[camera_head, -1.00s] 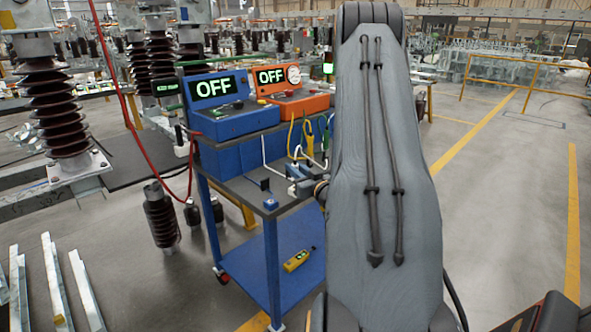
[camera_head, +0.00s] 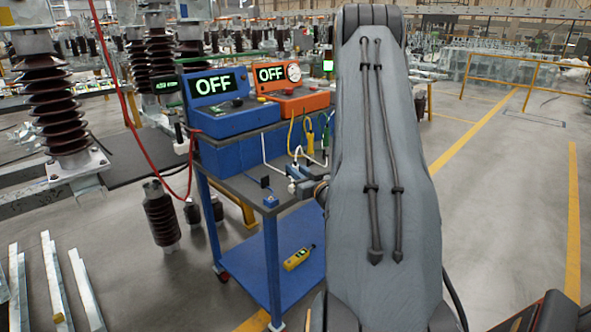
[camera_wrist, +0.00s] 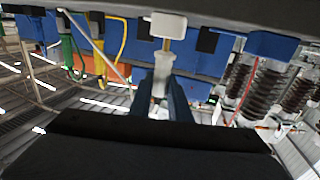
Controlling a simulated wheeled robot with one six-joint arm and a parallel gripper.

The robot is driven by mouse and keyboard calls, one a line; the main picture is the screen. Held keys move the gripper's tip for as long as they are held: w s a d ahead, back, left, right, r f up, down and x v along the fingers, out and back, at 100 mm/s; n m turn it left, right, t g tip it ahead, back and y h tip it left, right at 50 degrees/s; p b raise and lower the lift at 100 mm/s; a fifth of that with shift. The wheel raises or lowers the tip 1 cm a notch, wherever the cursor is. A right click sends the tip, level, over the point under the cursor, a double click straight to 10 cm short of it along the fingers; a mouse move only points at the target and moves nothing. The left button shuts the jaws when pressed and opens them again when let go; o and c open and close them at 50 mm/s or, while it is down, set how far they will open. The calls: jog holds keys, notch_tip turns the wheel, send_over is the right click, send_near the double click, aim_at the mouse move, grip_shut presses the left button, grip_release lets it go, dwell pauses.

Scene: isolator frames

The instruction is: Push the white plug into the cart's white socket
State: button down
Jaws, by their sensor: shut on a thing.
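In the wrist view the white plug (camera_wrist: 160,74) is between the dark blue fingers of my gripper (camera_wrist: 163,98), which is shut on it. The white socket (camera_wrist: 168,25) is straight ahead of the plug, at the cart's shelf edge. Brass-coloured pins show in the short gap between plug and socket; I cannot tell whether their tips are inside. The plug looks roughly lined up with the socket. In the head view my arm hides most of the gripper, and small white parts (camera_head: 293,171) show at its left on the cart (camera_head: 240,187).
On the cart stand a blue OFF unit (camera_head: 235,122) and an orange OFF unit (camera_head: 305,104). Green (camera_wrist: 67,54) and yellow (camera_wrist: 117,42) clips hang nearby. A yellow tester (camera_head: 298,258) lies on the lower shelf.

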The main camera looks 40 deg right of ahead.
jog(key=shift+f+b, duration=0.4)
jog(key=shift+f, duration=0.4)
jog(key=c, duration=1.6)
grip_release()
jog(key=shift+o, duration=0.2)
jog(key=shift+s, duration=0.1)
jog(key=s+a+b, duration=0.1)
jog(key=s, duration=0.6)
jog(key=shift+s+a, duration=0.2)
jog(key=shift+s, duration=0.05)
